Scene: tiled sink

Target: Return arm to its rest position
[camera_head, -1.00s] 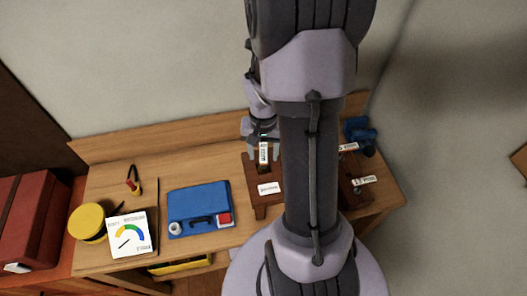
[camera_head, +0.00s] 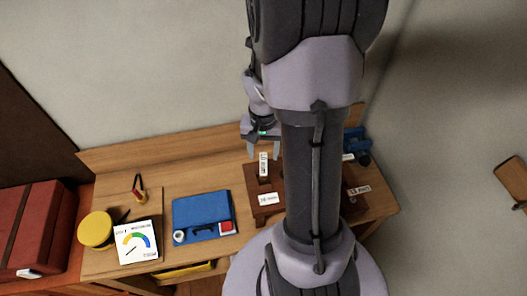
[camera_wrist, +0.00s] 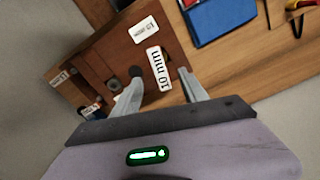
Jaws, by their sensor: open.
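My gripper (camera_head: 263,150) is at the upper middle of the head view, left of my forearm, above the back of the workbench. In the wrist view its two fingers (camera_wrist: 158,88) are apart with nothing between the tips. A brown wooden block (camera_head: 258,184) with white labels lies beneath and in front of it. One label (camera_wrist: 158,68) reads "10 mm" in the wrist view, close beyond the fingertips. My forearm hides part of the wooden block in the head view.
The wooden bench (camera_head: 150,170) holds a blue case (camera_head: 202,208), a white gauge card (camera_head: 135,241), a yellow round item (camera_head: 95,229) and a red-handled tool (camera_head: 139,193). A blue vise-like object (camera_head: 357,145) is at right. A red box (camera_head: 40,228) stands at far left.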

